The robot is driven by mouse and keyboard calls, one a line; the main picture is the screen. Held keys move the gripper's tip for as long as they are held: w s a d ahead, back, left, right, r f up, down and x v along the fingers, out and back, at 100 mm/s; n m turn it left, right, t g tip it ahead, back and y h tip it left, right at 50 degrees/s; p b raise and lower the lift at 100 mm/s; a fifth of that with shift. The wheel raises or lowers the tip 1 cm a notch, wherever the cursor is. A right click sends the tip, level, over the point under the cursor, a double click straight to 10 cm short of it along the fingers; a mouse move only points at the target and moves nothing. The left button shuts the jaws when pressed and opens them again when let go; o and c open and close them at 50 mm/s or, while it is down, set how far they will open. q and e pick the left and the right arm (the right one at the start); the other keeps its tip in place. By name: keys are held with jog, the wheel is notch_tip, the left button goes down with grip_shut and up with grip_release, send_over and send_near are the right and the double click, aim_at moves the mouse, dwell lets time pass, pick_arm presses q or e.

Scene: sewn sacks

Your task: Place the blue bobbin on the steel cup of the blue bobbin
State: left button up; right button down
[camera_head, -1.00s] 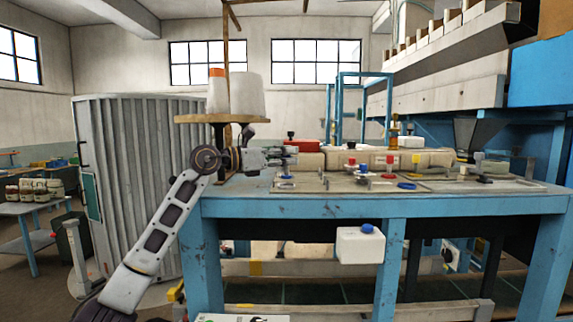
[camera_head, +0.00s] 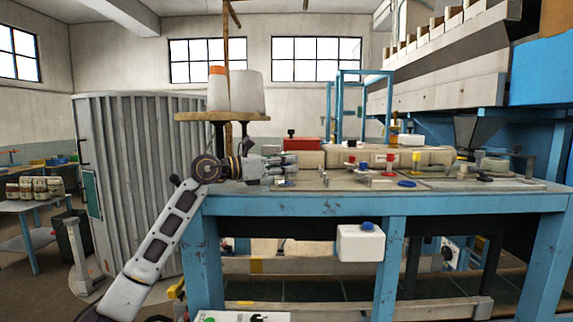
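My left gripper (camera_head: 288,161) reaches in from the left, low over the left part of the blue workbench (camera_head: 330,207). Its fingers are small and seen from the side, so I cannot tell whether they are open or hold anything. A flat blue piece (camera_head: 407,184) lies on the bench top to the right, apart from the gripper. A red bobbin (camera_head: 389,163) and a yellow bobbin (camera_head: 416,161) stand near the middle. Small metal parts lie around them, too small to tell which is the blue bobbin's steel cup. No blue bobbin shows clearly. My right gripper is not in view.
Tan rolled sacking (camera_head: 435,155) lies along the back of the bench. A white box with a blue knob (camera_head: 358,243) hangs at the bench's front.

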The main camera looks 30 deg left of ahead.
pick_arm(q)
jog(key=o, duration=0.5)
jog(key=shift+c, duration=0.2)
jog(key=shift+r, duration=0.15)
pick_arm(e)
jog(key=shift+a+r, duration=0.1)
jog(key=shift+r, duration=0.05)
pick_arm(q)
jog(key=shift+s+a, duration=0.3)
jog(key=shift+s, duration=0.05)
jog(key=b+v, duration=0.4)
jog(key=v, duration=0.5)
jog(key=shift+s+a, duration=0.15)
jog(key=shift+b+v, duration=0.3)
jog(key=shift+v, duration=0.45)
jog(key=shift+s, duration=0.1)
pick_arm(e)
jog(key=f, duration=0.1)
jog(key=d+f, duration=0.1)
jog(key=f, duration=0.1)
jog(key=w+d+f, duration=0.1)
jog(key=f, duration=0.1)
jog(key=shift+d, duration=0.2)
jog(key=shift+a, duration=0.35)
